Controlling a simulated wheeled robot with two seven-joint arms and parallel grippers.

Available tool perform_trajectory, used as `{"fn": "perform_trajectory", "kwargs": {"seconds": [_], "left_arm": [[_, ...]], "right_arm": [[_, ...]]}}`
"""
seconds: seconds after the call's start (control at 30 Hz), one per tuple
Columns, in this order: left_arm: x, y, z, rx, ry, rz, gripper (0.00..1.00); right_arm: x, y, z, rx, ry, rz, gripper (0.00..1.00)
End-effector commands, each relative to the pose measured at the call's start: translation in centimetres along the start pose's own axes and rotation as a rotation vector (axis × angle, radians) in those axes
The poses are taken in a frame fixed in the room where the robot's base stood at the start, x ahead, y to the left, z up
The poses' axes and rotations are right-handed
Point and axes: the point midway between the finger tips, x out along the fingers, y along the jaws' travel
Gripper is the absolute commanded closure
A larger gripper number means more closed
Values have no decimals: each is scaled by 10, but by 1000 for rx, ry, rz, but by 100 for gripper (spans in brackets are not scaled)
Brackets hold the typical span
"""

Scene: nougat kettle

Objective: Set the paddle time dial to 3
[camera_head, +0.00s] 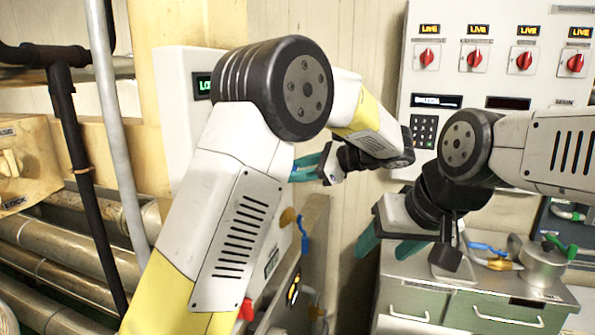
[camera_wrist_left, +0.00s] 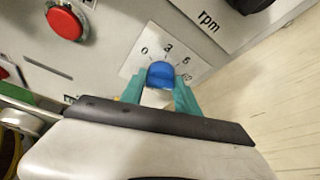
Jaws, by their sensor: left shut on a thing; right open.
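The paddle time dial looks to be the blue knob (camera_wrist_left: 160,73) on a white plate (camera_wrist_left: 139,66) with printed marks; I read 0, 3 and 6, and a last mark is blurred. My left gripper (camera_wrist_left: 159,92) has its teal fingers on either side of the knob and is shut on it. I cannot make out a pointer on the knob. In the head view my left gripper (camera_head: 308,168) reaches the side of a panel, and my arm hides the dial. My right gripper (camera_head: 390,243) is open and empty, in front of the grey cabinet.
A red button (camera_wrist_left: 65,24) and an "rpm" label (camera_wrist_left: 209,21) lie near the dial. A wall panel (camera_head: 490,60) with several red switches and a keypad (camera_head: 424,131) stands at the back right. A grey cabinet (camera_head: 470,300) with a metal pot (camera_head: 543,262) is below it. Pipes (camera_head: 70,255) fill the left.

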Motion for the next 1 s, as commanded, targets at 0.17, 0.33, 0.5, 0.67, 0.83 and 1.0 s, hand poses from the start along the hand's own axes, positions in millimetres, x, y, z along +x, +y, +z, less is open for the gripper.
{"fn": "perform_trajectory", "kwargs": {"seconds": [0.17,0.33,0.5,0.67,0.83,1.0], "left_arm": [[0,0,0,-14,0,-7,100],[-1,1,0,-66,1,-29,100],[-1,2,0,-168,1,-72,100],[-1,2,-1,-299,1,-127,100],[-1,3,-1,-448,1,-189,100],[0,4,-2,-596,1,-251,100]], "right_arm": [[0,0,0,0,0,0,41],[0,0,0,0,0,0,41],[0,0,0,0,0,0,41],[0,0,0,0,0,0,41],[0,0,0,0,0,0,41],[0,0,0,0,0,0,41]]}}
